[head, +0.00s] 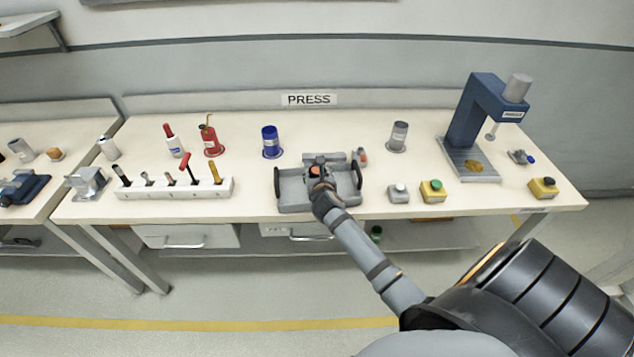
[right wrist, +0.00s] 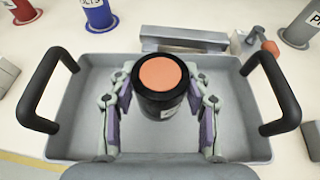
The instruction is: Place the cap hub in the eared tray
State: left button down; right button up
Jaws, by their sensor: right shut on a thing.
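The cap hub (right wrist: 163,78) is a black cylinder with a flat orange top. It also shows in the head view (head: 315,170). My right gripper (head: 320,184) is shut on it, with one finger on each side in the right wrist view (right wrist: 160,108). The hub looks upright, over the inside of the eared tray (head: 293,206). The tray is grey and shallow with a black handle at each end, and shows in the right wrist view (right wrist: 75,122). I cannot tell whether the hub touches the tray floor. My left gripper is not in view.
A grey block (right wrist: 185,40) and a small orange-ended part (head: 361,157) lie behind the tray. A blue cup (head: 270,142) and a grey cup (head: 398,136) stand farther back. A tool rack (head: 175,188) is left; button boxes (head: 432,191) and a blue press (head: 470,120) are right.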

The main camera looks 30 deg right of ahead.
jog(key=shift+w+d+f, duration=0.2)
jog(key=shift+f, duration=0.05)
jog(key=shift+w+f, duration=0.15)
jog(key=shift+f, duration=1.5)
jog(key=shift+f, duration=0.15)
jog(key=o, duration=1.4)
jog(key=v, duration=1.2)
